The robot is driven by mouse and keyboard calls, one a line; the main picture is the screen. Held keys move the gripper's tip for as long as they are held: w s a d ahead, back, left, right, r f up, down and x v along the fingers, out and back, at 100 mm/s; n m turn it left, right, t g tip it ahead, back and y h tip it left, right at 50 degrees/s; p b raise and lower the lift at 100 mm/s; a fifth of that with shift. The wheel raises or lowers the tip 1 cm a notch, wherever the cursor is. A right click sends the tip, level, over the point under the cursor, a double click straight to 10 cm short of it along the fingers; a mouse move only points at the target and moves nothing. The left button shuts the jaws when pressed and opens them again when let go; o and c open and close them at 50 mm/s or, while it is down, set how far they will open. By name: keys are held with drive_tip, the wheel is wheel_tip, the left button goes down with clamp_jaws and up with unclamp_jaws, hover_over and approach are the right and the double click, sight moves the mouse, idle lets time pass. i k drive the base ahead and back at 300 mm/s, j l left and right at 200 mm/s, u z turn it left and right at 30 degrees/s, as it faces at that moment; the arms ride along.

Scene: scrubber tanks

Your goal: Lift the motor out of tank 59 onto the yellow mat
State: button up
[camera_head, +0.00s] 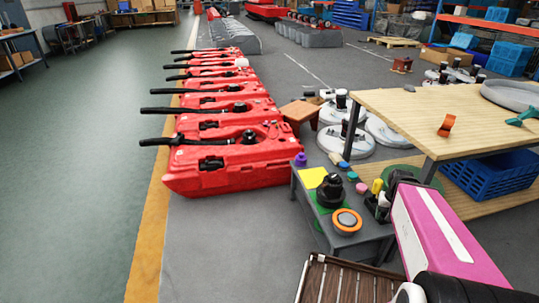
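Several red tanks (235,160) lie side by side in a row on the grey floor, each with a black hose or handle sticking out to the left. I cannot read any number on them, so I cannot tell which is tank 59. Black parts sit in openings of the nearest tank, but I cannot make out which is a motor. The yellow mat (312,177) lies bare on a small grey table right of the nearest tank. My pink arm comes in at the lower right. Its end (402,176) is dark and partly hidden, and the fingers cannot be made out.
The grey table also holds a black part (329,190) on a green mat, an orange-and-grey disc (346,220) and small coloured items. A wooden workbench (440,115) stands to its right and a slatted brown crate (345,283) in front. The green floor at left is clear.

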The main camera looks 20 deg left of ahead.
sight(248, 136)
drive_tip(key=u, duration=1.2)
drive_tip(key=k+j, duration=0.1)
drive_tip(key=j, duration=0.4)
drive_tip(key=i+j, duration=0.1)
drive_tip(key=j, duration=1)
drive_tip(key=i+j+z, duration=0.1)
drive_tip(key=j, duration=0.45)
drive_tip(key=i+j, duration=0.2)
drive_tip(key=i, duration=0.15)
drive_tip(key=i+j, duration=0.2)
drive_tip(key=i, duration=0.2)
drive_tip(key=i+j, duration=0.2)
drive_tip(key=i, duration=0.15)
drive_tip(key=i+l, duration=0.65)
drive_tip(key=i, duration=0.2)
drive_tip(key=i+l+z, duration=0.1)
drive_tip(key=i+l, duration=0.25)
drive_tip(key=i, duration=0.1)
